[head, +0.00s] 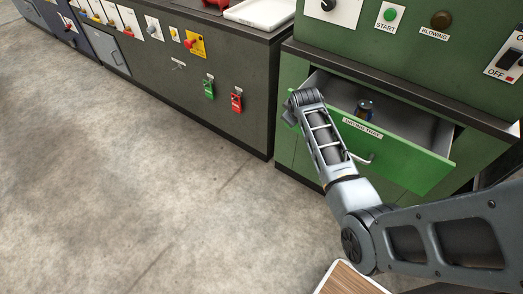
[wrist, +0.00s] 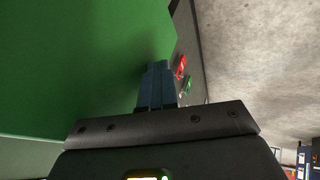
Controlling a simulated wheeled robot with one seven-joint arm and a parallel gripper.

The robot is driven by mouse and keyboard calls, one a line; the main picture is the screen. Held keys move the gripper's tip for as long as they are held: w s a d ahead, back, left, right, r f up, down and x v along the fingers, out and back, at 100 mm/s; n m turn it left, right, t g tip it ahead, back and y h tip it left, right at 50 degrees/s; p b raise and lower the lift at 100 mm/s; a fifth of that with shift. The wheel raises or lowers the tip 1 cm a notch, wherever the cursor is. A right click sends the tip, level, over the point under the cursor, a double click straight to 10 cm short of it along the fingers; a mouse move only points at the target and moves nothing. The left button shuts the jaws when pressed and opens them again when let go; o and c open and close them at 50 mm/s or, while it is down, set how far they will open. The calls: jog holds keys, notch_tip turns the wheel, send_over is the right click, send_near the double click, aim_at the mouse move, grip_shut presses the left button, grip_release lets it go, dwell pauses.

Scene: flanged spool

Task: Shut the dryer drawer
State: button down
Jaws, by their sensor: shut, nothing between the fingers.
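The dryer drawer (head: 415,158), green and labelled "DRYING TRAY", stands pulled out of the green cabinet in the head view. Its bar handle (head: 362,158) is on the front face, partly behind my arm. A small dark spool-like thing (head: 364,109) is inside the drawer. My gripper (wrist: 157,68) is shut and empty in the wrist view, its fingers close beside a large green surface (wrist: 75,65). I cannot tell whether they touch it. In the head view my wrist is at the left end of the drawer front and hides the fingers.
A dark grey cabinet (head: 225,75) with a green switch (head: 209,89) and a red switch (head: 237,101) stands left of the dryer. The dryer panel above the drawer has a START button (head: 390,14). The concrete floor (head: 130,170) in front is clear. A wood-topped surface (head: 348,280) is at the bottom.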

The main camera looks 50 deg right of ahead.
jog(key=d+b, duration=0.2)
jog(key=d, duration=0.2)
jog(key=d+b, duration=0.1)
jog(key=d, duration=0.4)
jog(key=w+d+b, duration=0.1)
jog(key=d+b, duration=0.1)
jog(key=d, duration=0.3)
jog(key=shift+d+f+b, duration=0.15)
jog(key=shift+d+b, duration=0.05)
jog(key=shift+b, duration=0.1)
jog(key=shift+w+d, duration=0.1)
jog(key=shift+d, duration=0.4)
jog(key=shift+d+r, duration=0.1)
jog(key=shift+r, duration=0.1)
jog(key=shift+d+r, duration=0.1)
